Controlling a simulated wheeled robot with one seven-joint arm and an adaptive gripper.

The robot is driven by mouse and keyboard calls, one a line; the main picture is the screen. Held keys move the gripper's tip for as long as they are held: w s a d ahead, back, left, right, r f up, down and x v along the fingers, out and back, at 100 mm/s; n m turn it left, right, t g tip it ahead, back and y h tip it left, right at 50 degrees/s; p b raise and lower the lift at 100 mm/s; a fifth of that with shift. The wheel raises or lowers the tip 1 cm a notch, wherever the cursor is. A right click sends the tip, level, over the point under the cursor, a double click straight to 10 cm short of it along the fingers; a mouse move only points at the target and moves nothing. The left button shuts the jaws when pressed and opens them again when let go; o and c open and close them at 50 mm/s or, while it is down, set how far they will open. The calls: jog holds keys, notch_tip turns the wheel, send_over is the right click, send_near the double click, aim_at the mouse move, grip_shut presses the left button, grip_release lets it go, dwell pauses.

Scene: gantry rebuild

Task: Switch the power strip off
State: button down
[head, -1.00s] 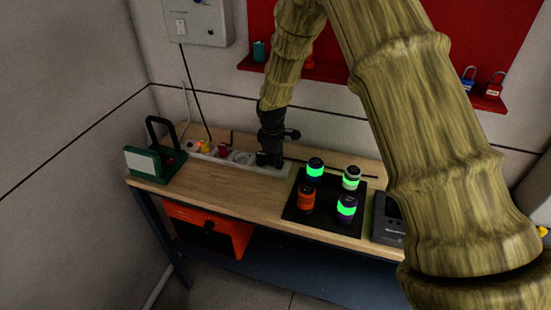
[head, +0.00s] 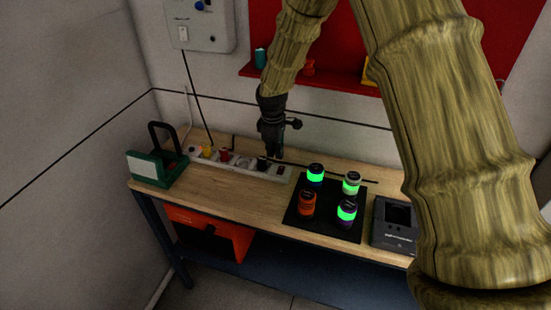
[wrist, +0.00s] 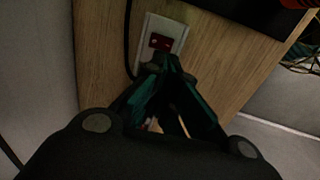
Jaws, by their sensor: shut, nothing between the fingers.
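The white power strip (head: 228,160) lies along the back of the wooden workbench, with yellow, red and black plugs in it. Its switch (head: 281,169) is a small dark patch at the right end. In the wrist view the switch is a red rocker (wrist: 160,42) on the white strip end (wrist: 172,28), just beyond my fingertips. I cannot tell its position or whether it is lit. My gripper (head: 273,154) is shut and empty, pointing down above the strip's right end, seemingly just clear of it. It also shows in the wrist view (wrist: 164,62).
A black tray (head: 290,215) with several banded jars stands right of the strip. A grey device (head: 394,228) sits farther right. A green device with a black handle (head: 150,167) stands at the left. The bench front (head: 230,192) is clear.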

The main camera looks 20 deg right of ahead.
notch_tip(320, 180, up, 7)
jog(key=b, duration=0.2)
jog(key=shift+s+a, duration=0.2)
jog(key=shift+s, duration=0.2)
jog(key=shift+r, duration=0.1)
